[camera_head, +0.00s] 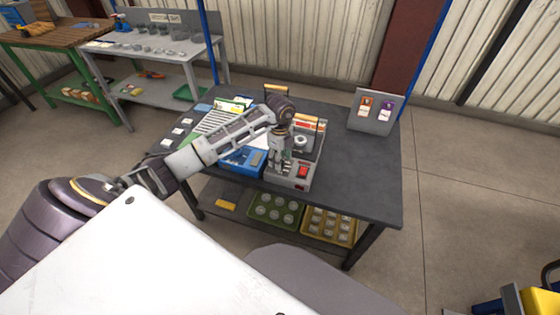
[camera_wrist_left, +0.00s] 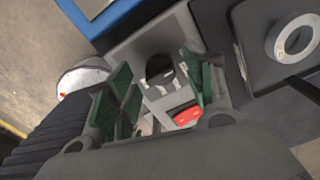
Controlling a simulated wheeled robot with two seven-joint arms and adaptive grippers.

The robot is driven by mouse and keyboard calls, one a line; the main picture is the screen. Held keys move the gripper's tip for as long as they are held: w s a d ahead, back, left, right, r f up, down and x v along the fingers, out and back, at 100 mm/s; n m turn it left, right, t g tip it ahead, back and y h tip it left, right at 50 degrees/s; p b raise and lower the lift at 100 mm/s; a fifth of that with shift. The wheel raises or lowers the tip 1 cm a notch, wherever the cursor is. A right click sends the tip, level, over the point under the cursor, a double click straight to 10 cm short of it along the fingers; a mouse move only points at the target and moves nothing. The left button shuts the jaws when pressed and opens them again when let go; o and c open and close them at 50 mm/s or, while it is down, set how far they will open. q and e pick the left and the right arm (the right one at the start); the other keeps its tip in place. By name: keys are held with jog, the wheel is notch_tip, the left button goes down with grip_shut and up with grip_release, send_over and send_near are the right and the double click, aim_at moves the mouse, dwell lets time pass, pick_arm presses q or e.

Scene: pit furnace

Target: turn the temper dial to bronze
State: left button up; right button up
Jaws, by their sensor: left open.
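The grey pit furnace (camera_head: 298,181) stands on the dark table, with a red switch (camera_head: 303,171) on its front part. My left gripper (camera_head: 280,164) is over that front part, pointing down. In the left wrist view the black temper dial (camera_wrist_left: 159,68) shows between the two open green-padded fingers of my left gripper (camera_wrist_left: 157,80). No grip on the dial shows. The red switch also shows in this view (camera_wrist_left: 187,115), beside the right finger. The dial's markings and the bronze position are too small to read. My gripper hides the dial in the head view.
A blue tray (camera_head: 233,168) stands close to the furnace's left. A grey stand with two cards (camera_head: 375,113) is at the table's back right. The table's right part (camera_head: 350,175) is clear. A green crate (camera_head: 276,209) and a yellow crate (camera_head: 330,226) sit on the lower shelf.

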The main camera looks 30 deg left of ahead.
pick_arm(q)
jog(key=shift+f, duration=0.75)
pick_arm(e)
jog(key=shift+w, duration=0.25)
pick_arm(q)
jog(key=c, duration=1)
pick_arm(e)
jog(key=shift+s, duration=0.3)
